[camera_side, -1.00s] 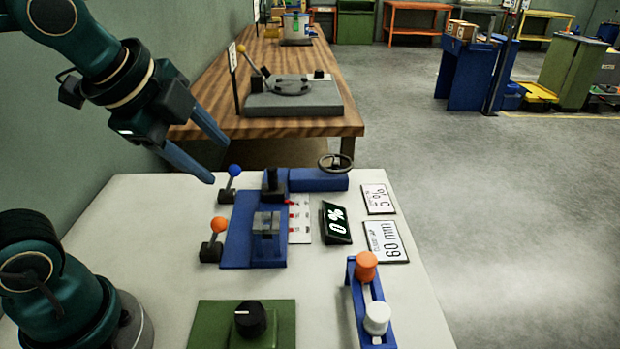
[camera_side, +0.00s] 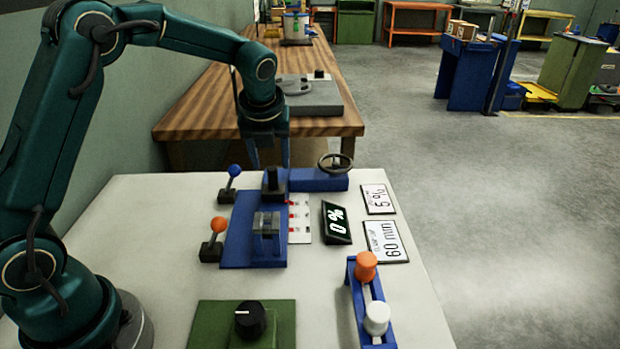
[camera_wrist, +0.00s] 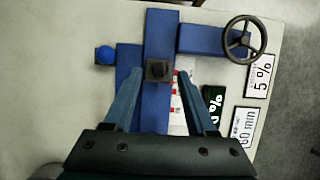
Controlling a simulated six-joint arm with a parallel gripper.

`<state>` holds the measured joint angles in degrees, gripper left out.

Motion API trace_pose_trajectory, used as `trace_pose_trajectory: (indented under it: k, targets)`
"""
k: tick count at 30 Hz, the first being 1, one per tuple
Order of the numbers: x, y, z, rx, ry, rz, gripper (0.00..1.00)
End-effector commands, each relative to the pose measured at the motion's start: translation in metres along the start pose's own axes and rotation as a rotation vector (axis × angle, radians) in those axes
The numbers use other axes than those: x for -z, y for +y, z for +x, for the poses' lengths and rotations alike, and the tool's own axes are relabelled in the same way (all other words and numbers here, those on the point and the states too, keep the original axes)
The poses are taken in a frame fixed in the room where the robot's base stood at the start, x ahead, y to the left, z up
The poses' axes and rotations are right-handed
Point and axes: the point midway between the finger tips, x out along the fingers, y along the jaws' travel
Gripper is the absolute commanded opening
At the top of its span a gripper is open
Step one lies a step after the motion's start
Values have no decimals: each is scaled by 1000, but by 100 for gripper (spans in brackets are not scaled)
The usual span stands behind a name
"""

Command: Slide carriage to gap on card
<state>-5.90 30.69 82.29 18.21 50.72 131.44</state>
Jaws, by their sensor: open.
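The carriage, a dark block with an upright post (camera_side: 272,184), sits on the blue base (camera_side: 238,238) near its far end. A clear-grey block (camera_side: 266,226) stands nearer on the same base. My gripper (camera_side: 270,166) is open and points down just above and behind the carriage. In the wrist view the carriage's post (camera_wrist: 159,71) shows between the spread fingers (camera_wrist: 162,78); I see no contact. The gap card (camera_side: 385,242) reads 60 mm. A white scale with red marks (camera_side: 299,218) lies beside the base, partly hidden by a finger in the wrist view.
A handwheel (camera_side: 335,163) stands at the far right of the base. Blue-knobbed (camera_side: 234,170) and orange-knobbed (camera_side: 218,225) levers stand left. A 0 % display (camera_side: 336,222) and a 5 % card (camera_side: 378,198) lie right. A green dial box (camera_side: 243,325) and blue slider unit (camera_side: 352,282) are nearer.

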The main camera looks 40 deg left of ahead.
Motion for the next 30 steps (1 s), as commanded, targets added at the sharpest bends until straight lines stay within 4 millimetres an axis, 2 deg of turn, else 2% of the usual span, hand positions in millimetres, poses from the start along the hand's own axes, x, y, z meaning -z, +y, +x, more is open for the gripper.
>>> trace_pose_trajectory:
  k: [9,20,24,25,30]
  targets:
    - [0,1,38,0,1,-2,57]
    - [0,0,44,2,-1,-2,57]
    - [0,0,44,2,-1,-2,3]
    - [0,0,44,2,-1,-2,0]
    - [0,1,44,2,-1,-2,0]
